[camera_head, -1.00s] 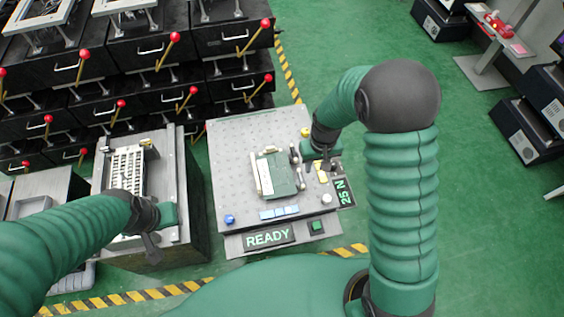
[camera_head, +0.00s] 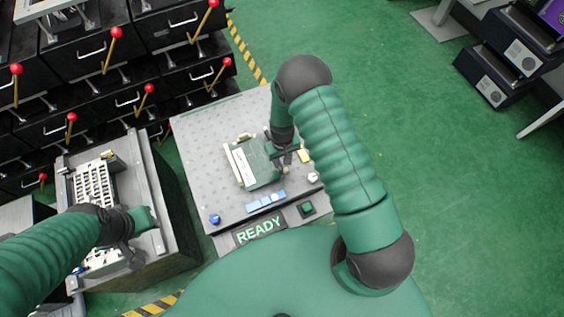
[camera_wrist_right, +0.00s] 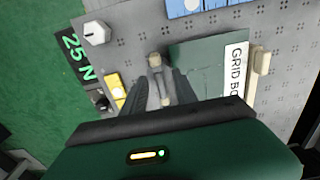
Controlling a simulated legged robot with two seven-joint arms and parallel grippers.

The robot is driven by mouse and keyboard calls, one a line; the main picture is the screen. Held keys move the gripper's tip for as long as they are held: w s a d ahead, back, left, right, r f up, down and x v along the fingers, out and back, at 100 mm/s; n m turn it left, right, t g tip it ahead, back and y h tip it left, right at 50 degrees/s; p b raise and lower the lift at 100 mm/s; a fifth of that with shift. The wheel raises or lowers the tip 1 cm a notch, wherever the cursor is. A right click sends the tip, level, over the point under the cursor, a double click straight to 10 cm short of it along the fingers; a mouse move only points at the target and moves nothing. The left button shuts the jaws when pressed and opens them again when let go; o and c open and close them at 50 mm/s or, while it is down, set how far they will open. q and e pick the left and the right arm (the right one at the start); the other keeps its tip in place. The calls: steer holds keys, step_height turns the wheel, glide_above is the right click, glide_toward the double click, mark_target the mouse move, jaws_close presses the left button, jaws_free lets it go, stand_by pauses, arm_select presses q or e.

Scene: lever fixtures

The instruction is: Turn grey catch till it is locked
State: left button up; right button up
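The grey catch (camera_wrist_right: 157,80) is a small lever with a pale rounded end, at the edge of a green board (camera_wrist_right: 205,68) in the right wrist view. My right gripper (camera_wrist_right: 156,92) is open, with one dark finger on each side of the catch; whether either finger touches it I cannot tell. In the head view the right gripper (camera_head: 285,150) is at the right edge of the green board (camera_head: 262,172), and the arm hides the catch. My left gripper (camera_head: 125,240) is over the neighbouring fixture at the left; its fingers are unclear.
The perforated grey plate (camera_head: 205,130) carries blue blocks (camera_head: 265,201), a blue knob (camera_head: 214,219), a white knob (camera_wrist_right: 96,32) and a yellow part (camera_wrist_right: 115,87). A READY sign (camera_head: 259,229) and green button (camera_head: 307,208) are at the front. Black drawers with red-knobbed levers stand behind.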

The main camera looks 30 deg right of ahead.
steer(key=shift+f, duration=0.75)
steer(key=shift+d, duration=0.1)
steer(key=shift+c, duration=0.4)
jaws_close()
